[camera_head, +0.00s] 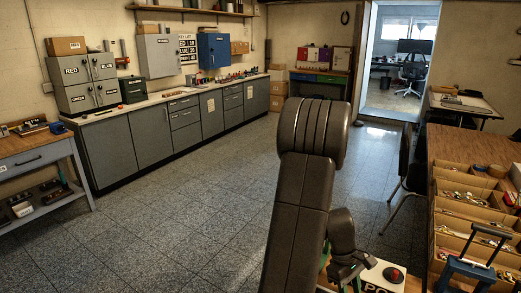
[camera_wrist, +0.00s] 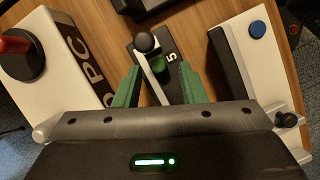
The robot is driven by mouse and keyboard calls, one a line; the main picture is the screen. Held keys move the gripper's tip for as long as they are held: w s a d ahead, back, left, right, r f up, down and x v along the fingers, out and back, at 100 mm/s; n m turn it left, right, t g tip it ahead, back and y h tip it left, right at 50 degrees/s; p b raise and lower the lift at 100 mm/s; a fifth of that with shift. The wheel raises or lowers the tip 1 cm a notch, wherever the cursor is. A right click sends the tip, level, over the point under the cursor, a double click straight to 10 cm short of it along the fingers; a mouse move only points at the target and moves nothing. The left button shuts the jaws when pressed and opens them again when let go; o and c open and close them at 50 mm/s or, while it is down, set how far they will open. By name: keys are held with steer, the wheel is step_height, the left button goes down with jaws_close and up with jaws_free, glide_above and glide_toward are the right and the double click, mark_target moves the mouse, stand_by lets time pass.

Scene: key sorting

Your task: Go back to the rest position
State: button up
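My gripper (camera_wrist: 160,73) has two green fingers standing apart in the wrist view, with a clear gap on each side of what shows between them. Between and beyond the fingers is a small dark plate marked "5" (camera_wrist: 169,57), with a pale lever and a black ball knob (camera_wrist: 146,43). I see no contact between fingers and lever. In the head view my arm reaches forward and down, and the gripper is partly hidden low at the right of centre.
A white box with a red button (camera_wrist: 18,50) stands left of the gripper; a white box with a blue button (camera_wrist: 257,28) stands right. A wooden compartment tray (camera_head: 440,214) lies at right in the head view. A grey cabinet row (camera_head: 152,137) lines the wall; the floor (camera_head: 190,215) between is clear.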

steer(key=shift+w+a, duration=0.25)
steer(key=shift+a, duration=0.2)
